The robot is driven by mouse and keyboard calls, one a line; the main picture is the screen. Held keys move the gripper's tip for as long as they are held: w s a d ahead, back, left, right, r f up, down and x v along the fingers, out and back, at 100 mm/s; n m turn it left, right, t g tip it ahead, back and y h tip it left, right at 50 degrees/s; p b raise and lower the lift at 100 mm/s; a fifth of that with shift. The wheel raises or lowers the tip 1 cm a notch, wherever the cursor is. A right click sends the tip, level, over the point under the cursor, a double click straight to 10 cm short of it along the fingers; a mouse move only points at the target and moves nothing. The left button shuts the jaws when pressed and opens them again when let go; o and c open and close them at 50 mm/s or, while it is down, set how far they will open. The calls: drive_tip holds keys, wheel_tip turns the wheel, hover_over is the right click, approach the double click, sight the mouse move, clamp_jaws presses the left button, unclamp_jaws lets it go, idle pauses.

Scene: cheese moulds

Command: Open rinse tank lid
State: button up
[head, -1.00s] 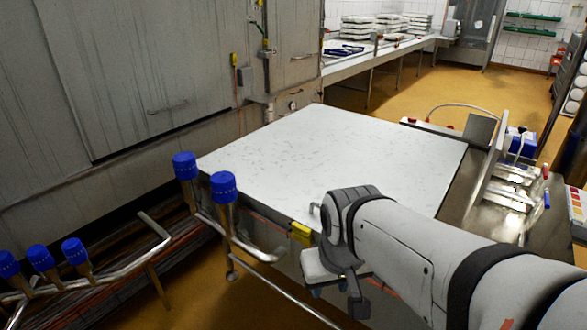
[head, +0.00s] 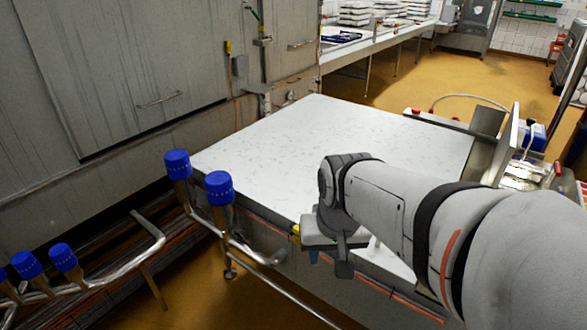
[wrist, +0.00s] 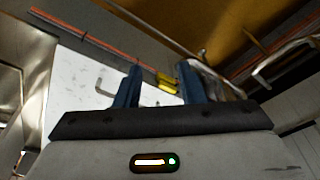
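The rinse tank lid (head: 330,145) looks to be the large flat white slab on the steel tank in the head view; it lies flat. A corner of the white surface also shows in the wrist view (wrist: 80,75), with a bent grey handle (wrist: 103,88) near its edge. A yellow piece (head: 296,233) sits at the front edge, and it shows between and beyond my fingers in the wrist view (wrist: 167,82). My gripper (wrist: 160,80) has its two blue fingers apart, with nothing held. In the head view my wrist covers the handle, and my fingertips are mostly hidden.
Blue-capped pipe fittings (head: 219,188) and bent metal rails (head: 150,228) stand at the front left of the tank. A tall steel cabinet (head: 120,70) rises behind left. A steel side bench with an upright panel (head: 508,140) is at right. Open floor (head: 430,90) lies beyond.

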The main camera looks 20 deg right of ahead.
drive_tip(key=w+d+f+m+h+b, duration=0.1)
drive_tip(key=w+d+f+m, duration=0.25)
drive_tip(key=w+m, duration=0.5)
drive_tip(key=w+d+f+m+g, duration=0.1)
drive_tip(key=w+d+f+m, duration=0.1)
drive_tip(key=w+d+m, duration=0.5)
drive_tip(key=w+d+f+m+h+b, duration=0.1)
drive_tip(key=w+d+f+m, duration=0.2)
drive_tip(key=w+m, duration=0.7)
drive_tip(key=shift+m, duration=0.35)
drive_tip(key=f, duration=0.7)
drive_tip(key=shift+s+d, duration=0.3)
drive_tip(key=shift+c, duration=0.2)
clamp_jaws()
drive_tip(key=shift+f, duration=0.1)
